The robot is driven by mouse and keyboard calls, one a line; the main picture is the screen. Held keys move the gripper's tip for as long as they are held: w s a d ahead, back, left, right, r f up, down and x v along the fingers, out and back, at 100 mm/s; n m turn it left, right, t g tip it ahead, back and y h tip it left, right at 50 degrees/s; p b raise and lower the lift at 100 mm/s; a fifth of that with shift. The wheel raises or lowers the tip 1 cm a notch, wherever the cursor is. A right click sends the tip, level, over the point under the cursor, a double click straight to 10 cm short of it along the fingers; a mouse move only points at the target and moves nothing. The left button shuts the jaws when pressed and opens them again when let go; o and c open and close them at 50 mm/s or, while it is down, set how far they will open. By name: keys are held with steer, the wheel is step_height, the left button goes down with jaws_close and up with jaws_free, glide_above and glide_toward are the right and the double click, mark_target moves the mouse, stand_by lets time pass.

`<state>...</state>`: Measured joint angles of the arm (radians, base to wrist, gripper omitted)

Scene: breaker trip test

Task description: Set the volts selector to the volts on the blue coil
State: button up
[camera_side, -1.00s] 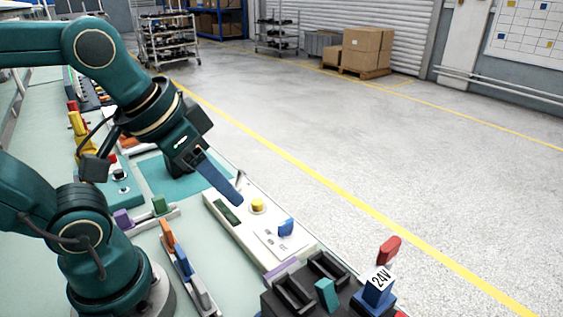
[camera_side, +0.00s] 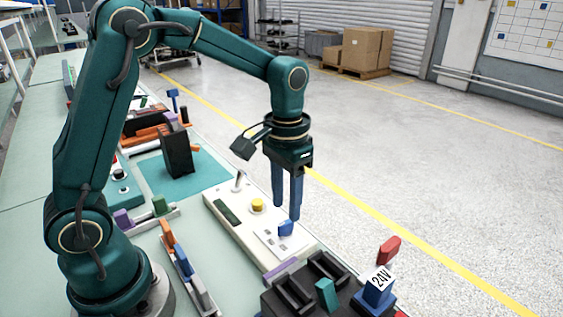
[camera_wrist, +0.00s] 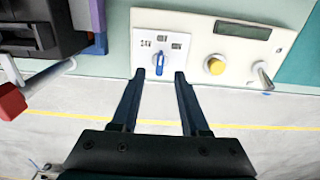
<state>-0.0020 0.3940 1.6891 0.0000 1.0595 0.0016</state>
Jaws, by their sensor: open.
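The volts selector is a blue knob (camera_side: 286,228) on the white panel (camera_side: 232,230). In the wrist view the knob (camera_wrist: 158,66) sits on a white plate with 24V printed at its left and two other labels, too blurred to read surely, at the top and right. I cannot tell surely which label it points at. The blue coil (camera_side: 378,291), at the front right in the side view, is marked 24V on top. My gripper (camera_side: 287,211) points down just above the knob. In the wrist view my gripper (camera_wrist: 160,75) is open and empty, its fingers apart near the knob.
The panel also carries a yellow button (camera_side: 257,205), a metal lever (camera_side: 240,181) and a dark green display (camera_side: 226,211). A dark fixture (camera_side: 295,292) with a red-handled lever (camera_side: 389,249) stands in front. A black block (camera_side: 177,150) stands on the teal mat.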

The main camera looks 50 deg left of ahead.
mark_target(286, 222)
steer(key=shift+f, duration=2.2)
steer(key=shift+c, duration=0.3)
jaws_close()
steer(key=n, duration=0.4)
steer(key=shift+n, duration=2.4)
